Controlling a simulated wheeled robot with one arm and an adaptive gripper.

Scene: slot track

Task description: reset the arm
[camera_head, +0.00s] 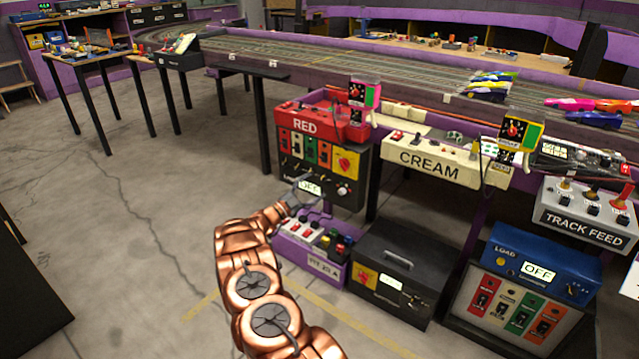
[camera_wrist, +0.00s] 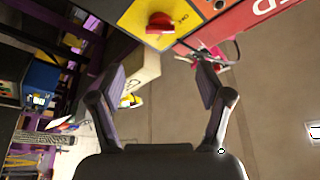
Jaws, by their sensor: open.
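My copper-coloured arm reaches up from the bottom of the head view. My gripper (camera_head: 306,187) is at its end, in front of the lower part of the red power unit (camera_head: 321,146). In the wrist view my gripper (camera_wrist: 160,85) has its two dark fingers spread wide with nothing between them. The red unit's yellow panel with a red rotary switch (camera_wrist: 160,22) shows just beyond the fingertips. I cannot tell whether a finger touches the unit. The unit's small display reads OFF, partly behind the gripper.
A purple switch box (camera_head: 312,252) and a black box (camera_head: 398,272) stand low beside the arm. The CREAM unit (camera_head: 428,162), blue load unit (camera_head: 540,268) and TRACK FEED box (camera_head: 584,218) are to the right. The slot track (camera_head: 400,82) runs behind. Open floor (camera_head: 130,230) lies left.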

